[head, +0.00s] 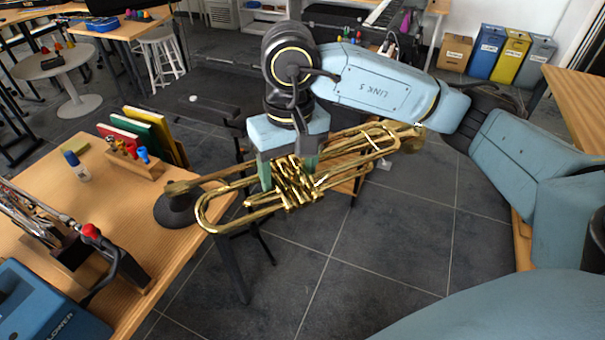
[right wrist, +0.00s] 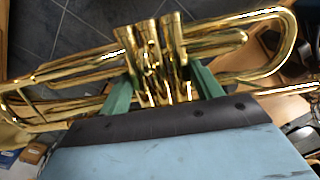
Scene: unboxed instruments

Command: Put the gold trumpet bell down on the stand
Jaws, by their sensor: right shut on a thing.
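My right gripper (head: 289,176) is shut on the gold trumpet (head: 297,190) around its valves, holding it in the air over the floor, just right of the wooden table. The trumpet lies roughly level, its looped tubing toward the left and its wider end toward the right. In the right wrist view the green fingers stand either side of the valves of the trumpet (right wrist: 152,52). The black stand (head: 176,212) has a round base at the table's right edge. The trumpet's left end overlaps the stand in the picture; I cannot tell whether they touch. My left gripper is out of view.
On the wooden table (head: 150,262) are a wooden block with colored-handled tools (head: 133,158), upright colored books (head: 150,135), a red-tipped black tool (head: 92,232) and a blue blower box (head: 45,305). Tiled floor lies right of the table.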

